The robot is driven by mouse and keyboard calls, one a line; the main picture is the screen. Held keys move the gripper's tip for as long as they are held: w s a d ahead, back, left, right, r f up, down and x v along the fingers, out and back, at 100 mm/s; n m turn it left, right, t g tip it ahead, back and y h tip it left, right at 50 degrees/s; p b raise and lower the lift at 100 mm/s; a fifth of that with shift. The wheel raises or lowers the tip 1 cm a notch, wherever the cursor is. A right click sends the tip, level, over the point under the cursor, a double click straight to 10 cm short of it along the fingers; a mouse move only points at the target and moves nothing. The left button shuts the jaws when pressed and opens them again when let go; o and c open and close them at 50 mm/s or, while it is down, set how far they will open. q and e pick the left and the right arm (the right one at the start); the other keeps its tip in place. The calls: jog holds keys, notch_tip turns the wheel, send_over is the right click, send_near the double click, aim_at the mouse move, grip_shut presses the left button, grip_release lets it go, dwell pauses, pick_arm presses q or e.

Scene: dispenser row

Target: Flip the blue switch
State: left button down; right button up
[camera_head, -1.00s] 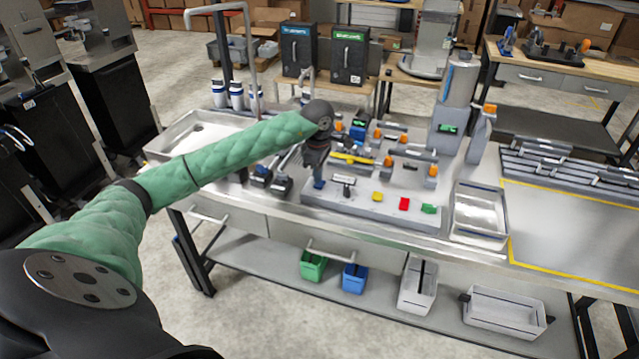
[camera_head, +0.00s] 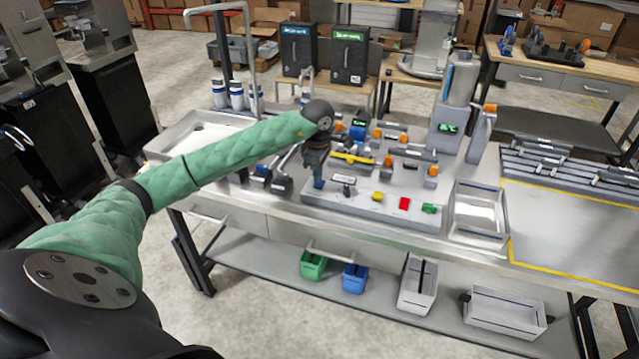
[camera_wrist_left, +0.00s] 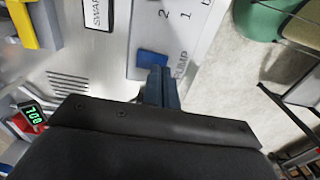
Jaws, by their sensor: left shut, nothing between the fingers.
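The blue switch (camera_wrist_left: 152,59) sits on the pale panel near the "PUMP" lettering in the left wrist view. In the head view the blue switch (camera_head: 319,184) is at the left end of the grey switch panel (camera_head: 371,212), partly mixed up with my fingertips. My left gripper (camera_wrist_left: 161,77) is shut and empty, its dark blue fingers just beside the switch in the wrist view. Whether they touch it I cannot tell. In the head view my left gripper (camera_head: 319,175) points down over that end of the panel. My right gripper does not show.
Along the panel to the right are a dark switch (camera_head: 347,191), a yellow one (camera_head: 377,196), a red one (camera_head: 404,203) and a green one (camera_head: 429,208). A metal tray (camera_head: 478,236) stands right of the panel. Orange-tipped devices stand behind it.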

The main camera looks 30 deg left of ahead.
pick_arm(q)
jog(key=shift+f+b, duration=0.65)
jog(key=shift+f, duration=0.2)
dwell(0.5)
jog(key=shift+r, duration=0.1)
jog(key=shift+r+p, duration=0.6)
jog(key=shift+r, duration=2.85)
jog(key=shift+d, duration=0.1)
